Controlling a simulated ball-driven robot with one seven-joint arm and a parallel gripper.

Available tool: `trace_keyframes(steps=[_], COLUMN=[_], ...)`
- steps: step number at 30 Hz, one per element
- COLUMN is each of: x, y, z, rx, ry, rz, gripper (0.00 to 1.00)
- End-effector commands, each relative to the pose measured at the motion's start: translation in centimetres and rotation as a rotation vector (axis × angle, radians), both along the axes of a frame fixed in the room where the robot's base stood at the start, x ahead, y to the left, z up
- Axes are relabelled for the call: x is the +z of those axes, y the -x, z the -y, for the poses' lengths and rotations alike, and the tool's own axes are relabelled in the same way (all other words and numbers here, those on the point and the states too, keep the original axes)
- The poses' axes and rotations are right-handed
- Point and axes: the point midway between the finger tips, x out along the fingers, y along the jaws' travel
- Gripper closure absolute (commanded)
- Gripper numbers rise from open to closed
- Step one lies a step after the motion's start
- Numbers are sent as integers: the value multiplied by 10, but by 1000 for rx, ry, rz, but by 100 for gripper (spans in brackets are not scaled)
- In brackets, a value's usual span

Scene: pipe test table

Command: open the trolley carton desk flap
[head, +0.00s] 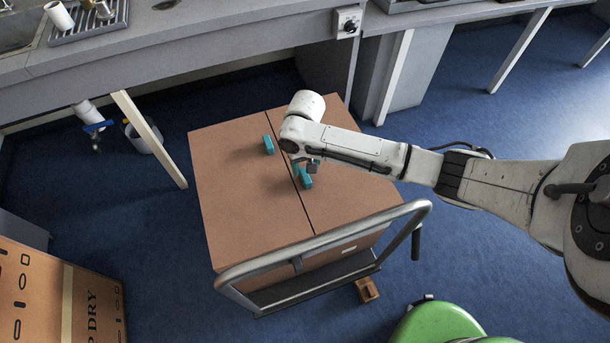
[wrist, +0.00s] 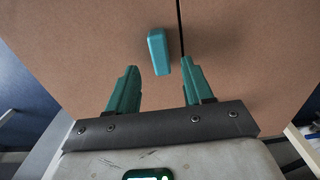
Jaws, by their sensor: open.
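The carton (head: 235,205) stands on the trolley (head: 320,292), its brown top split by a dark seam into two closed flaps. A teal block (head: 268,145) sits upright on the left flap, close to the seam. My gripper (head: 303,176) hangs over the top near the seam, to the right of and nearer than the block; its teal fingers are partly hidden by the wrist. In the wrist view my gripper (wrist: 160,70) is open and empty. The teal block (wrist: 158,52) shows between and beyond the fingertips, just left of the seam. Contact with the carton cannot be judged.
The trolley's metal handle rail (head: 330,240) crosses the carton's near side. A counter (head: 190,45) runs behind, with a pale leg (head: 150,140) close to the carton's left. A printed box (head: 60,300) stands at lower left, a green rounded object (head: 437,322) at lower right.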

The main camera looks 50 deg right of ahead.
Motion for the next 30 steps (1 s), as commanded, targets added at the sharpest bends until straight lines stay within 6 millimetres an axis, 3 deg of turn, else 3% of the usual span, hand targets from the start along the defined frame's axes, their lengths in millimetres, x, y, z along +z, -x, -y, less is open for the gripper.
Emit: trace_keyframes(steps=[3, 9, 22, 30], x=[-24, -47, -55, -55], y=[0, 0, 0, 0], z=[0, 0, 0, 0], rx=[-1, -1, 0, 0], ry=[0, 0, 0, 0], rz=[-2, -1, 0, 0], gripper=[49, 49, 49, 75])
